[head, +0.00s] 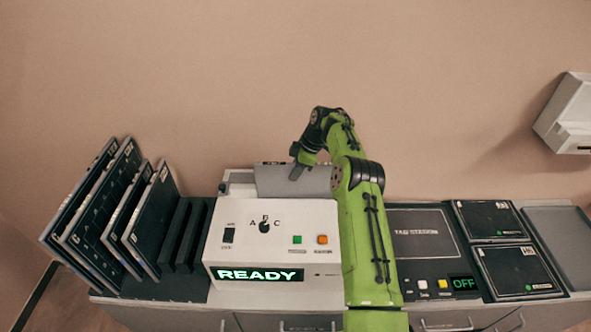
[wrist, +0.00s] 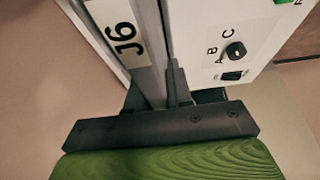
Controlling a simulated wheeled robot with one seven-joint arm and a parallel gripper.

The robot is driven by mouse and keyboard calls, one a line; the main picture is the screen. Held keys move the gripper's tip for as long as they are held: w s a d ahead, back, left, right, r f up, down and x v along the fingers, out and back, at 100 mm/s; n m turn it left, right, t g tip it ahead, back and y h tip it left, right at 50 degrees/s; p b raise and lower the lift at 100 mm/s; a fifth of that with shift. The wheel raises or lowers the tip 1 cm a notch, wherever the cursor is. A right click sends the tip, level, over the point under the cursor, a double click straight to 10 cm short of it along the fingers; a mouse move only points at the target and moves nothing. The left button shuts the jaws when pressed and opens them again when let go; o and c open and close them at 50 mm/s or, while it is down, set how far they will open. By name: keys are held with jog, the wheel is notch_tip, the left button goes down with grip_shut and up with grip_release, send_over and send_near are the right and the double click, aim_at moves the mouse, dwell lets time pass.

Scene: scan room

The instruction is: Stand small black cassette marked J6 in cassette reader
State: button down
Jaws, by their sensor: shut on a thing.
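My gripper (head: 297,170) is above the back of the cassette reader, shut on a flat cassette. The wrist view shows its fingers (wrist: 162,88) on either side of the cassette's edge, which carries a label (wrist: 125,40) reading J6. In the head view the J6 cassette (head: 272,182) stands upright with its grey face forward. Its lower edge is hidden behind the white reader housing (head: 318,222), so I cannot tell whether it is seated. The reader's display (head: 258,274) reads READY. The reader's dial panel also shows close beside the cassette in the wrist view (wrist: 212,42).
A black rack (head: 186,235) at left holds several leaning cassettes (head: 103,215). At right are the tag station (head: 425,235), its display reading OFF, and two black cassettes lying flat (head: 515,272). An empty grey tray (head: 566,240) is at far right. A wall box (head: 570,115) hangs above.

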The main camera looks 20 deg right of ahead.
jog(key=shift+f+b, duration=1.15)
jog(key=shift+f, duration=0.7)
jog(key=c, duration=0.9)
grip_release()
jog(key=shift+c, duration=0.2)
jog(key=p+v, duration=0.5)
jog(key=v, duration=1.1)
jog(key=shift+d, duration=0.1)
jog(key=shift+w+f, duration=0.1)
jog(key=shift+f, duration=0.05)
